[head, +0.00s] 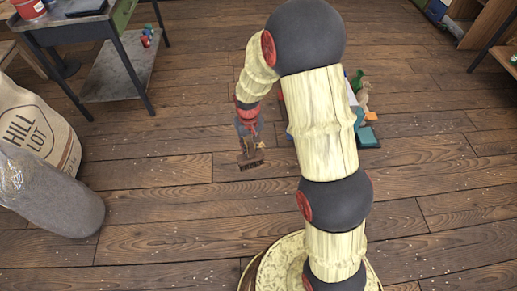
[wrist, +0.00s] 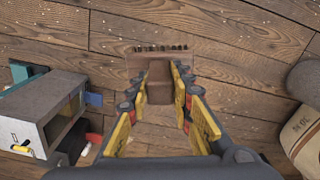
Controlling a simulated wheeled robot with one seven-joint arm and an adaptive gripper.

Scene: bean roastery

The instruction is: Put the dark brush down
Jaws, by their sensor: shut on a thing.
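The dark brush (head: 251,162) hangs from my gripper (head: 249,132) over the wooden floor, left of my arm in the head view. Its head with a row of dark bristles points down in that view. In the wrist view the brown brush (wrist: 159,66) lies between the fingertips of my gripper (wrist: 160,80), its bristles at the far end. The yellow-padded fingers are shut on its handle. I cannot tell exactly how far the bristles are from the floor.
A sack (head: 35,125) and a grey rounded bag (head: 50,195) stand at the left. A dark metal table (head: 85,28) stands at upper left. A grey box-like thing (wrist: 35,105) is left in the wrist view. Floor around the brush is clear.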

